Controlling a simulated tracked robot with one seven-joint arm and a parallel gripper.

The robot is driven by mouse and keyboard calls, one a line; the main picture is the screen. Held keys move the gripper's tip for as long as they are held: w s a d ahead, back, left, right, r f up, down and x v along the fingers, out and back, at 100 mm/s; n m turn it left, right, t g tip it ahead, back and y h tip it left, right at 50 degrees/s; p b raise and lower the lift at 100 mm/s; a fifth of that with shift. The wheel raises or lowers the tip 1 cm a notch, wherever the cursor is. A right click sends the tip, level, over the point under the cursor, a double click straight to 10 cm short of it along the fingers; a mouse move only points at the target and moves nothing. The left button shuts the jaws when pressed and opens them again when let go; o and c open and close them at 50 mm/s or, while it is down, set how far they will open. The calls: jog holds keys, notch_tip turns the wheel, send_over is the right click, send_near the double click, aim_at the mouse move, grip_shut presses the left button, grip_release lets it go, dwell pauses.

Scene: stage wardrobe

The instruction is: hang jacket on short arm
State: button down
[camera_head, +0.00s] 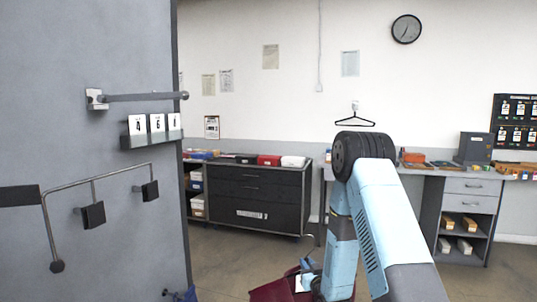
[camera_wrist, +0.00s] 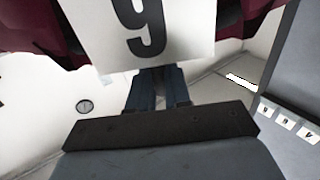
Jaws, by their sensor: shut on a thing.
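A dark red jacket (camera_head: 272,291) is low in the head view, mostly cut off by the bottom edge. In the wrist view the jacket (camera_wrist: 228,18) shows at the top, with a white card marked 9 (camera_wrist: 185,25) in front of it. My gripper (camera_wrist: 158,82) is shut, holding the jacket; the exact grip point is hidden behind the card. In the head view my gripper (camera_head: 309,268) is beside the jacket, low and right of the grey panel. A straight grey arm (camera_head: 145,97) with a round end sticks out from the panel, well above the jacket.
Below the straight arm are number cards (camera_head: 157,124) and a longer bent rail (camera_head: 100,176) with a ball end, on the grey panel (camera_head: 60,110). A dark drawer cabinet (camera_head: 255,190) and a desk (camera_head: 470,186) stand behind. An empty hanger (camera_head: 355,121) hangs on the back wall.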

jog(key=s+a+r+n+g+y, duration=0.1)
jog(key=a+r+n+g+y, duration=0.2)
jog(key=r, duration=0.6)
jog(key=s+a+r+n+y, duration=0.15)
jog(key=a+r+y, duration=0.3)
jog(key=r, duration=0.45)
jog(key=s+a+r+n+g+y, duration=0.1)
jog(key=a+r+n+g+y, duration=0.15)
jog(key=a+r, duration=0.45)
jog(key=s+r+n+g+y, duration=0.4)
jog(key=s+r+n+g, duration=0.1)
jog(key=s+r, duration=1.7)
jog(key=w+r+x, duration=0.1)
jog(key=x, duration=2.4)
